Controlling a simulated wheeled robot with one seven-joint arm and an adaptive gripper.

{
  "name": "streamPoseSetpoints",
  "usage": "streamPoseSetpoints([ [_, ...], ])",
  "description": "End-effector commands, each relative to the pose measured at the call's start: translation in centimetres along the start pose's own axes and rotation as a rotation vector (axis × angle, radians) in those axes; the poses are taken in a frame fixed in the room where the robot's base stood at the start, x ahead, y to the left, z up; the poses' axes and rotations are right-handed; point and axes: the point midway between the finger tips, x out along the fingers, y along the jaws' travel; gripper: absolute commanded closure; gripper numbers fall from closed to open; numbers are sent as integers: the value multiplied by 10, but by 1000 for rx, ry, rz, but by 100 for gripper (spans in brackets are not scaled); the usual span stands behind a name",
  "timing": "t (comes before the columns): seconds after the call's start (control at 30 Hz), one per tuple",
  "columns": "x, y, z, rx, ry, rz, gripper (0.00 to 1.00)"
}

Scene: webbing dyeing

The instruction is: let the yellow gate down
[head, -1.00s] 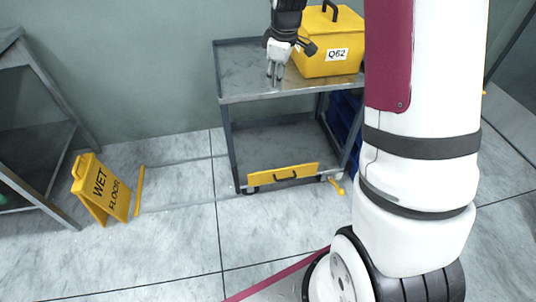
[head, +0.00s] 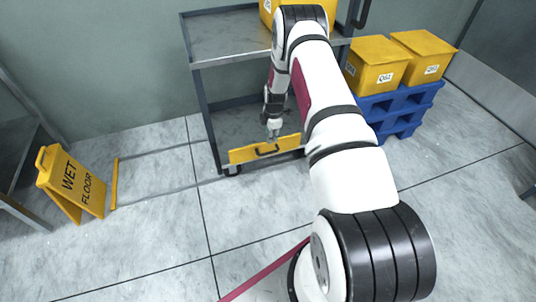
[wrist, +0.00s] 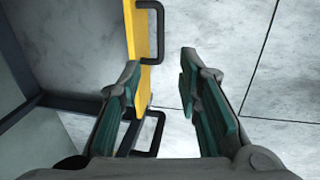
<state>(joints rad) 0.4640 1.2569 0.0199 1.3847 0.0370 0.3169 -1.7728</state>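The yellow gate (head: 240,155) is a narrow upright panel with a black handle, at the front of the cart's lower shelf in the head view. In the wrist view the gate (wrist: 140,88) shows nearly edge-on, with black handle-like bars on its right side. My gripper (head: 273,134) points down at the gate's top edge, near the handle. In the wrist view my gripper (wrist: 160,98) is open. The gate is close to its left finger, and the space toward the right finger shows floor. I cannot tell whether a finger touches the gate.
The grey cart (head: 203,95) carries a yellow box (head: 265,14) on its top shelf, above my arm. A blue pallet (head: 412,103) with two yellow boxes (head: 378,66) stands to the right. A wet-floor sign (head: 72,184) stands left. Floor before the cart is mostly clear.

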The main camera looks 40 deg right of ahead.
Motion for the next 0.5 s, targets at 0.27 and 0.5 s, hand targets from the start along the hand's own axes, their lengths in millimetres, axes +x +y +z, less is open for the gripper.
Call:
streamPoseSetpoints([
  [0.27, 47, -2, 0, 1, 0, -3, 69],
  [0.5, 93, -2, 0, 1, -1, -2, 69],
])
